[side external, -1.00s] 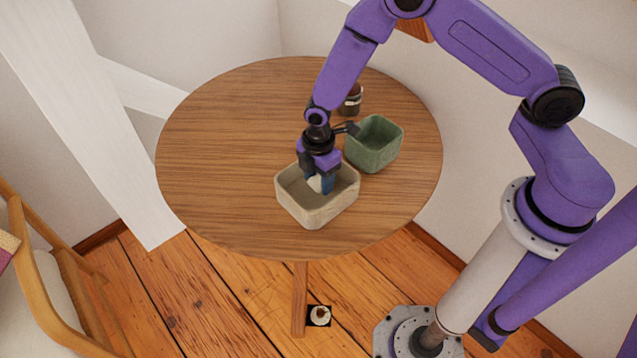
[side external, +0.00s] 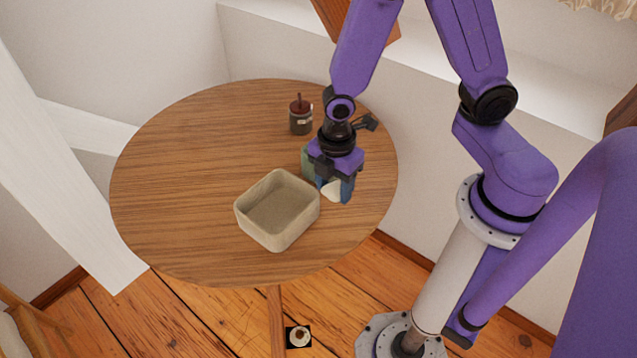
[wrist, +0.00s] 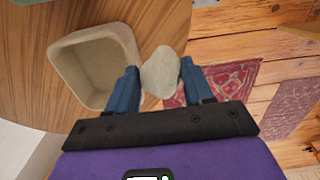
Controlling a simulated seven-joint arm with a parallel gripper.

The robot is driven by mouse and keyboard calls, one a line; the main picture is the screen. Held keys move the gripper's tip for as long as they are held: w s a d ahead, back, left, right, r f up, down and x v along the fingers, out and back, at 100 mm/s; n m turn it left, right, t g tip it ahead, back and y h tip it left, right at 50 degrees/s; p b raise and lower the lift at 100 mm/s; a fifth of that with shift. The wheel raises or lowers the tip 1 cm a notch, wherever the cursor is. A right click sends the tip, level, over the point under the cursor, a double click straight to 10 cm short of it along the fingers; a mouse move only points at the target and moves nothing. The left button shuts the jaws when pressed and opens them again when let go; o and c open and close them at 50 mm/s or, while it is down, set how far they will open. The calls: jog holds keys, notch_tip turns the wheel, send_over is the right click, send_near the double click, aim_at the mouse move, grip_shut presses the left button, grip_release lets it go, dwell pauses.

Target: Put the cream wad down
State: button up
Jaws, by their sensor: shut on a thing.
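My gripper (side external: 335,186) is shut on the cream wad (side external: 331,191), a small pale lump between the blue fingers. In the wrist view the wad (wrist: 160,72) sits between both fingertips. The gripper is to the right of the beige bin (side external: 277,243), in front of the green bin (side external: 306,161), which it mostly hides. The beige bin is open-topped and looks empty; it also shows left of the wad in the wrist view (wrist: 91,100). The height of the wad above the table is hard to tell.
The round wooden table (side external: 180,190) is clear on its left side. A dark jar with a reddish-brown top (side external: 300,118) stands at the back. In the wrist view the table edge is close to the wad, with floor and a red rug (wrist: 235,80) beyond.

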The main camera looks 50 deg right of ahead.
jog(key=shift+w+d+r+m, duration=0.15)
jog(key=shift+d+r+m, duration=0.2)
jog(key=shift+m, duration=0.35)
jog(key=w+d+r+m, duration=0.5)
jog(key=w+d+m, duration=0.45)
jog(key=m, duration=0.75)
jog(key=m+t, duration=0.4)
jog(key=m, duration=3.2)
send_near(197, 211)
jog(key=shift+w+d+f+h, duration=0.15)
jog(key=shift+w+f+h, duration=0.15)
jog(key=shift+w+f, duration=0.25)
jog(key=shift+w+a+f, duration=0.25)
jog(key=shift+w+f, duration=0.3)
jog(key=shift+f, duration=1.8)
